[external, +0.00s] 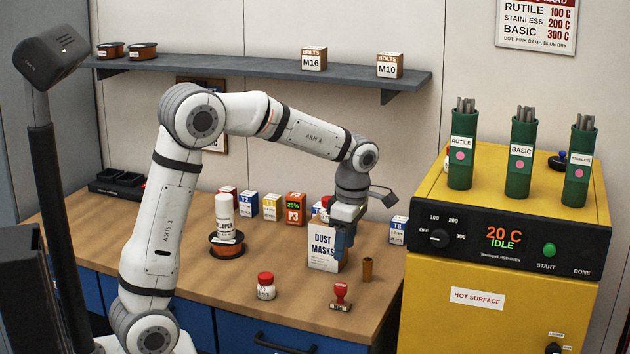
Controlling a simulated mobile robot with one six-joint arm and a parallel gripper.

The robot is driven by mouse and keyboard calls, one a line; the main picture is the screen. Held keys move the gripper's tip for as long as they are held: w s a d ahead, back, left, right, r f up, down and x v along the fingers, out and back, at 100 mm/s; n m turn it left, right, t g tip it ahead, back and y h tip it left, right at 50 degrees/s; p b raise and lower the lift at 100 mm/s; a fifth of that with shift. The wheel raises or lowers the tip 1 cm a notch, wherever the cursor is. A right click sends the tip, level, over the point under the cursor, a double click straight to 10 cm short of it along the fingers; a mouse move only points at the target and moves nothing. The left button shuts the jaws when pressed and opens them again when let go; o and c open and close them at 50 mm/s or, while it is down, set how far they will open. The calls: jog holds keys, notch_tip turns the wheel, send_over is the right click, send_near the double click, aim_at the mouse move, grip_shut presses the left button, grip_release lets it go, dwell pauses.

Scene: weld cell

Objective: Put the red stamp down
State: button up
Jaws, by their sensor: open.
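The red stamp (340,295) stands upright on the wooden bench top near its front edge, handle up. My gripper (343,250) is above and behind it in the picture, in front of the white dust masks box (323,250), and covers part of that box. The gripper points down, open, and apart from the stamp. Nothing shows between its fingers, though the fingertips are small and partly hidden.
A red-capped white bottle (265,286) stands left of the stamp. Several small boxes (272,207) line the back. The yellow oven (500,310) is at the right. Bare bench lies between bottle and stamp.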

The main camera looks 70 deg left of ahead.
jog(key=s+d+r+m+t, duration=0.1)
jog(key=s+d+m, duration=0.4)
jog(key=s+m, duration=0.6)
jog(key=s+d+m+t, duration=0.2)
jog(key=s+d+m, duration=0.3)
jog(key=s+m, duration=0.6)
jog(key=m, duration=0.5)
jog(key=shift+d+r+t+h, duration=0.35)
jog(key=shift+t+h, duration=0.05)
